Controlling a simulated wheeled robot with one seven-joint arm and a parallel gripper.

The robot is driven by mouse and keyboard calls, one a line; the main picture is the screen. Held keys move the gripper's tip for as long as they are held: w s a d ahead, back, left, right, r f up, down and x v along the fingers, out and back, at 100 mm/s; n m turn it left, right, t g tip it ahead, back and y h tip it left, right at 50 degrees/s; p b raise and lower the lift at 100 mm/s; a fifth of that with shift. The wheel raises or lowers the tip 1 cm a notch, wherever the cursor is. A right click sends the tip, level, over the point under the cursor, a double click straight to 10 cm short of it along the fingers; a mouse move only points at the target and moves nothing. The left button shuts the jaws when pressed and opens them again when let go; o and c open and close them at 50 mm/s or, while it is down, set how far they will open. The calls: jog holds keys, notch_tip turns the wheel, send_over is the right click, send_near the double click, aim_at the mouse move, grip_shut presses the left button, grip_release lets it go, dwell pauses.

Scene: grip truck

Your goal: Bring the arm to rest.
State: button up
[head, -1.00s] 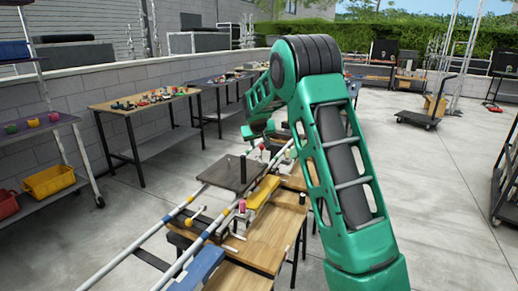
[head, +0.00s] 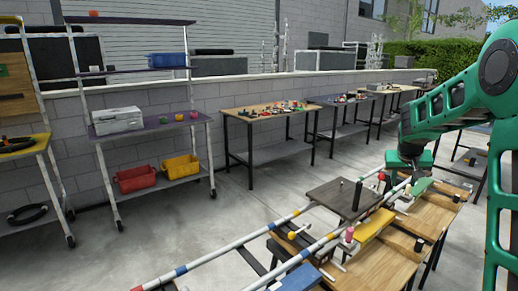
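My green arm enters at the right edge of the head view. Its far end reaches left over the back of the work tables, and my gripper (head: 408,164) hangs at that end near the rails. The fingers are too small and dark to make out, so I cannot tell whether they are open or shut or hold anything. A dark square plate (head: 338,196) with a black upright post lies across the rails, left of and nearer than the gripper.
Long striped rails (head: 215,262) run across the wooden tables (head: 375,262) below the arm. A wheeled shelf (head: 165,125) with red and yellow bins stands at the left wall. A table with small parts (head: 248,113) stands farther back. The floor between is clear.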

jog(key=s+a+g+y, duration=0.1)
jog(key=s+a, duration=0.2)
jog(key=s, duration=1.2)
jog(key=s+a+f+m+g+y, duration=0.1)
jog(key=s+a, duration=0.3)
jog(key=s, duration=1.2)
jog(key=s+a+f+m+g+y, duration=0.1)
jog(key=s+a+g+y, duration=0.1)
jog(key=s, duration=1.4)
jog(key=shift+a+f+g, duration=0.2)
jog(key=shift+a+g, duration=0.5)
jog(key=shift+a, duration=0.05)
jog(key=shift+w, duration=0.1)
jog(key=shift+w+f, duration=0.25)
jog(key=shift+w, duration=0.35)
